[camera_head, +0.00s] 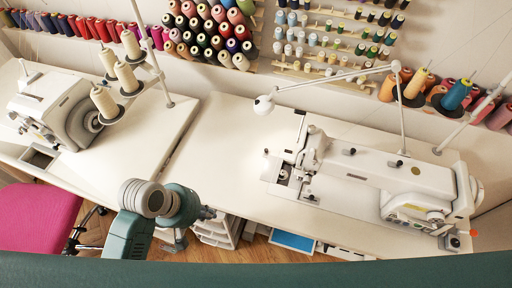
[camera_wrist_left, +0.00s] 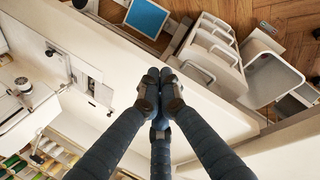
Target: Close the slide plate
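The white sewing machine (camera_head: 400,180) stands on the right-hand table. At its left end, a small light metal plate area, which I take for the slide plate (camera_head: 275,167), lies beside a dark opening under the needle head. The plate area also shows in the left wrist view (camera_wrist_left: 84,70), with dark gaps at its edge; how far it is open is hard to tell. My left gripper (camera_head: 210,212) is over the table's front edge, left of and nearer than the plate. In the wrist view its fingertips (camera_wrist_left: 160,80) meet with nothing seen between them. My right gripper is out of view.
A second sewing machine (camera_head: 60,108) with thread cones stands on the left table. A lamp arm (camera_head: 330,84) reaches over the right machine. A pink chair (camera_head: 38,218) and white trays (camera_wrist_left: 212,50) are below table level. The tabletop (camera_head: 215,150) between the machines is clear.

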